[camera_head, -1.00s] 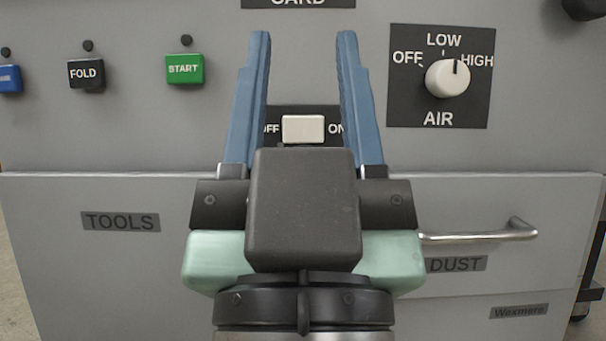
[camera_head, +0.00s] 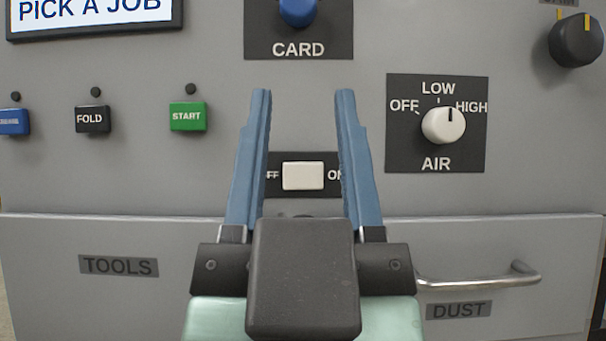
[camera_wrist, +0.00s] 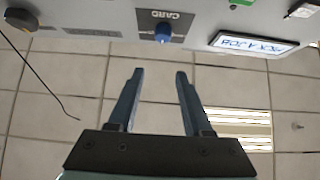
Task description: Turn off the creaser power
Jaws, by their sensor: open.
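A white switch block (camera_head: 303,176) sits on a dark plate marked OFF at left and ON at right, on the grey machine front. The fingers partly cover the plate's ends and lettering, so I cannot tell which side the block is set to. No label naming the creaser is visible. My gripper (camera_head: 303,95) is open and empty, its two blue fingers appearing either side of the switch in the head view. The gap to the panel is hard to judge. The open fingers also show in the wrist view (camera_wrist: 160,72), where the switch is not seen.
Around the switch are a green START button (camera_head: 188,117), a black FOLD button (camera_head: 92,120), a white AIR knob (camera_head: 444,125) and a blue CARD knob (camera_head: 298,10). Below are a TOOLS front (camera_head: 200,275) and a DUST drawer handle (camera_head: 480,280) that sticks out.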

